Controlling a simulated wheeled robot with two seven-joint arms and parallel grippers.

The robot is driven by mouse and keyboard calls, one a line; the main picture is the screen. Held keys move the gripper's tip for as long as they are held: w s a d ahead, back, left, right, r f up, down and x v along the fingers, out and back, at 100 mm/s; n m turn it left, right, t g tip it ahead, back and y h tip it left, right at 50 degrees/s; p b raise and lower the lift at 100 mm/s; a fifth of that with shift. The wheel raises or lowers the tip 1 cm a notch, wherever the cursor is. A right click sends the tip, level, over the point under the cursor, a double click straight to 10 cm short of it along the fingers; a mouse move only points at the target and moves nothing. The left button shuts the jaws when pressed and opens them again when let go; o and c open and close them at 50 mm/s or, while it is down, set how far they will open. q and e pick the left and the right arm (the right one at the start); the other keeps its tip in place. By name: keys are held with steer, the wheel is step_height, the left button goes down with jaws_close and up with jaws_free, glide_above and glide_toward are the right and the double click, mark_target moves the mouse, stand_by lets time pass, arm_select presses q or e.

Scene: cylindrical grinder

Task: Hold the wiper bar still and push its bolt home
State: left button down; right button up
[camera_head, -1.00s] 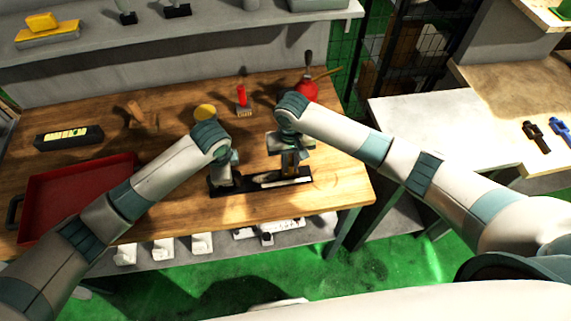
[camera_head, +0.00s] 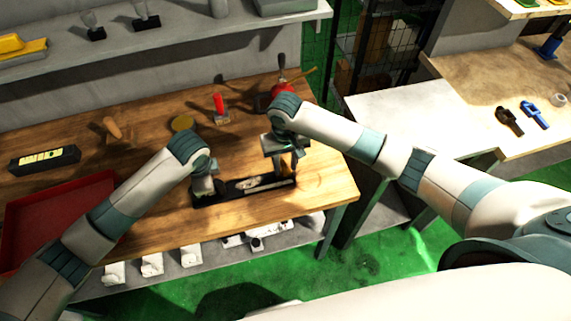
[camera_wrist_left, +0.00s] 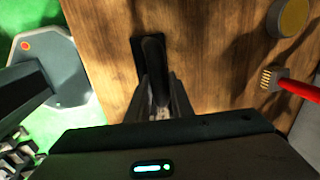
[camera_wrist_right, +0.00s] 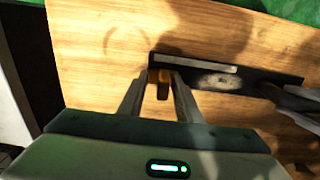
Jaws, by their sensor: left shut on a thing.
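The wiper bar (camera_head: 230,193) is a dark, flat bar near the front of the wooden bench. My left gripper (camera_head: 204,188) is at its left end. In the left wrist view my left gripper (camera_wrist_left: 157,95) is shut on a dark upright part of the bar (camera_wrist_left: 152,50). My right gripper (camera_head: 287,164) is over the bar's right end. In the right wrist view a small orange-yellow piece, probably the bolt (camera_wrist_right: 163,90), is between the fingertips of my right gripper (camera_wrist_right: 160,80). I cannot tell whether the fingers press on it. The bolt's lower end is hidden.
A red tray (camera_head: 60,215) lies at the left, a black box (camera_head: 45,158) behind it. A yellow round thing (camera_head: 182,122), a red-handled brush (camera_head: 219,105) and a red can (camera_head: 284,88) stand behind the bar. The bench's front edge is close to the bar.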

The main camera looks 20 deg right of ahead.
arm_select(q)
steer(key=shift+d, duration=0.1)
arm_select(e)
step_height(320, 180, up, 12)
stand_by(0.5)
steer(key=shift+f, duration=0.15)
arm_select(q)
steer(key=c, duration=1.5)
jaws_free()
steer(key=shift+r, duration=0.15)
steer(key=r, duration=0.3)
steer(key=s+r, duration=0.1)
steer(key=r, duration=0.3)
steer(key=s+r, duration=0.1)
steer(key=r, duration=0.3)
steer(key=shift+s+r, duration=0.2)
steer(key=shift+r, duration=0.05)
